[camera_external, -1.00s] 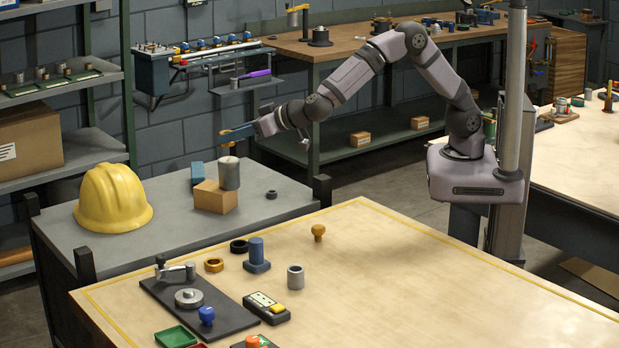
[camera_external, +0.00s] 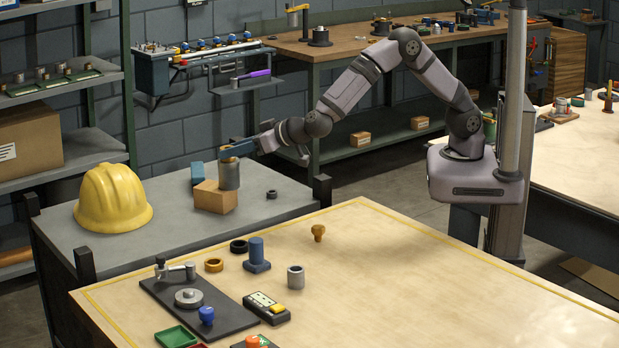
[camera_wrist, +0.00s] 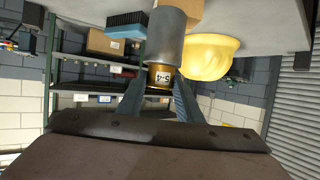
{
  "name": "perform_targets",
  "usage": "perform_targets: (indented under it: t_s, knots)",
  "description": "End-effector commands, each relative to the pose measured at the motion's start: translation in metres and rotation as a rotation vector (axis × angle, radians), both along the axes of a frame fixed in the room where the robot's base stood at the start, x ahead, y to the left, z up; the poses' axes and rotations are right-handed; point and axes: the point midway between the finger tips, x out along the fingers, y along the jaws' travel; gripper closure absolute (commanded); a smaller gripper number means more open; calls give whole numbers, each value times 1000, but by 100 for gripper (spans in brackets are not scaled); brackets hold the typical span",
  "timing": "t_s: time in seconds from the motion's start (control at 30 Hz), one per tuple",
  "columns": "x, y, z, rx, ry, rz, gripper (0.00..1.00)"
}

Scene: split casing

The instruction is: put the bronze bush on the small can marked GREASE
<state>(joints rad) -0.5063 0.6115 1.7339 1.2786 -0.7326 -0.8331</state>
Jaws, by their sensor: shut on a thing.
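The bronze bush (camera_wrist: 160,75), a short brass-coloured ring with a dark-lettered pale label, is between my gripper's fingers (camera_wrist: 158,92) in the wrist view. My gripper (camera_external: 237,150) is shut on it, directly over the small grey can (camera_external: 229,175). In the wrist view, which is upside down, the can (camera_wrist: 166,38) meets the bush end to end, or nearly so; I cannot tell whether they touch. The can is upright and appears to stand on a tan block (camera_external: 214,198). No GREASE lettering is legible on it. The fingers mostly hide the bush in the external view.
On the grey bench (camera_external: 165,238), a blue brush-like block (camera_external: 197,172) is behind the can, a yellow hard hat (camera_external: 113,198) to its left and a small dark ring (camera_external: 271,194) to its right. A pale table with several small parts lies in front.

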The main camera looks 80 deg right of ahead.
Motion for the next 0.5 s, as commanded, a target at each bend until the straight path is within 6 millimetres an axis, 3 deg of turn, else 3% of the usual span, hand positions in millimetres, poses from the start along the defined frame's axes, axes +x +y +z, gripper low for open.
perform_targets:
  t_s: [0.03, 0.1, 0.5]
  knots:
    - [0, 0, -1, -1, 0, 0, 63]
    - [0, 0, -1, -1, 1, 0, 49]
    - [0, 0, 4, 1, -1, 0, 49]
